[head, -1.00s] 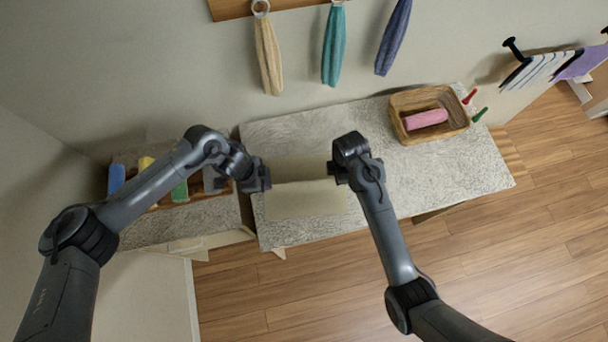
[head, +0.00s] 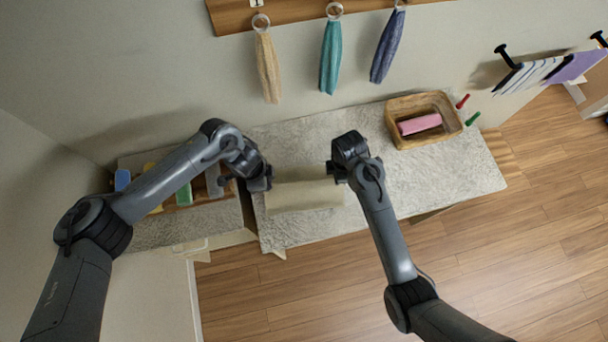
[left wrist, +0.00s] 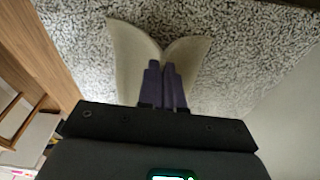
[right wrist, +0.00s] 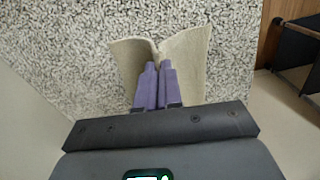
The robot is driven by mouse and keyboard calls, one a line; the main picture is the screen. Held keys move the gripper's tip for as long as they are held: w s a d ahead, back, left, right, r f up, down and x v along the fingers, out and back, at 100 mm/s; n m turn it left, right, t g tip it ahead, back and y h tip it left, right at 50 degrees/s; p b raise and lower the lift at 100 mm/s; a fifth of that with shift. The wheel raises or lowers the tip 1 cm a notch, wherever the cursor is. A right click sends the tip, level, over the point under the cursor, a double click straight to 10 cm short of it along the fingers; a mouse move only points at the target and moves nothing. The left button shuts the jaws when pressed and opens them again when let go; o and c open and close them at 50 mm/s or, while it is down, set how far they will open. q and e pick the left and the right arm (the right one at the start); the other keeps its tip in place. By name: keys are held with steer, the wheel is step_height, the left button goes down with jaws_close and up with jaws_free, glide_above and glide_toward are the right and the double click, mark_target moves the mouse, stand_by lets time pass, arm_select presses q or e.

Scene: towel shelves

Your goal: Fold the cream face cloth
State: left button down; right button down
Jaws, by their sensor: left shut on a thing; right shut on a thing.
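The cream face cloth (head: 304,197) lies on the pale speckled counter (head: 430,175), between my two grippers. A crease runs across it from left to right, with a narrower band on the far side. My left gripper (head: 270,178) is shut on the cloth at its left end. In the left wrist view the closed fingers (left wrist: 166,85) pinch the cloth (left wrist: 188,62), which flares up on both sides. My right gripper (head: 332,172) is shut on the right end. In the right wrist view its fingers (right wrist: 158,85) pinch the cloth (right wrist: 186,60) likewise. The gripped edges are partly hidden in the head view.
Cream (head: 267,65), teal (head: 330,58) and blue (head: 387,47) towels hang on the wall. A lower shelf (head: 215,218) with coloured items is at left. Counter right of the cloth is clear.

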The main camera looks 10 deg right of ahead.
arm_select(q)
step_height(320, 180, up, 10)
steer(key=y+p, duration=0.1)
steer(key=p, duration=0.7)
steer(key=shift+d+y, duration=0.4)
steer(key=shift+w+f, duration=0.1)
steer(key=shift+w, duration=0.1)
